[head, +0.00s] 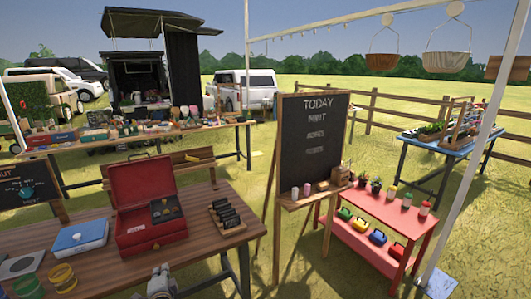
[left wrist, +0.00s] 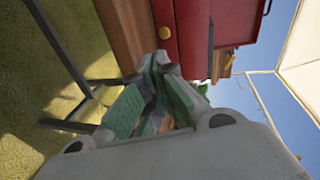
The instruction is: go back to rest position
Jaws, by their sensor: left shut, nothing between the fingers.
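My left gripper (head: 160,272) shows at the bottom edge of the head view, just in front of the near edge of the wooden table (head: 110,270). In the left wrist view its green-padded fingers (left wrist: 158,68) are shut with nothing between them. The red cash box (left wrist: 190,25) and the table edge appear beyond the fingertips there. In the head view the red cash box (head: 150,238) stands on the table with its lid up, apart from my gripper. My right gripper is in neither view.
A blue-and-white box (head: 80,238), yellow rolls (head: 62,277) and a dark slotted rack (head: 228,216) share the table. A chalkboard easel (head: 312,140) and a red bench (head: 385,225) stand to the right.

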